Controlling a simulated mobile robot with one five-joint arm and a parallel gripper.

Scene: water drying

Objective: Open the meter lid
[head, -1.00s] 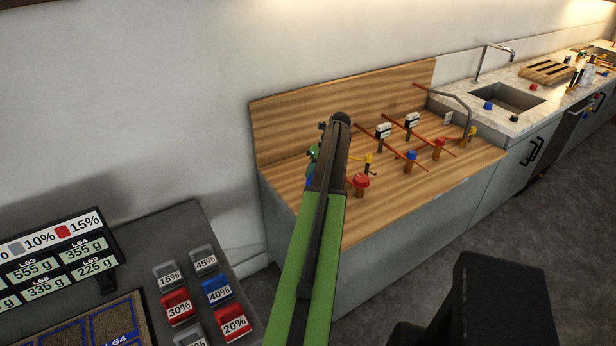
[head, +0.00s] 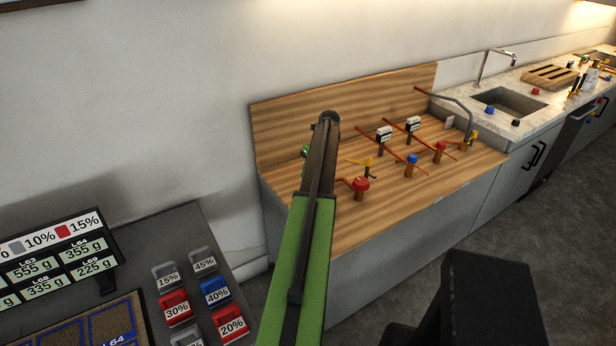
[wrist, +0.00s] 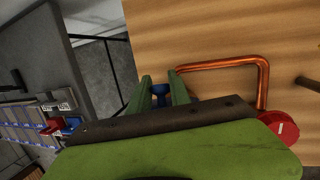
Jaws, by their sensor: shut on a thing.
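My gripper (wrist: 162,92) is in the wrist view, with its two green fingers shut on a small blue part (wrist: 160,95). The blue part is mostly hidden by the fingers and wrist, and I cannot tell whether it is the meter lid. In the head view my arm reaches over the left end of the wooden bench and hides most of the gripper; a bit of green (head: 305,151) shows left of the arm. No meter lid can be made out clearly.
A bent copper pipe (wrist: 264,85) and a red knob (wrist: 278,127) are right of the gripper. The bench (head: 410,200) also holds a yellow-handled valve (head: 367,164), a blue knob (head: 411,159) and white-topped fittings (head: 384,133). A backboard (head: 345,88) stands behind.

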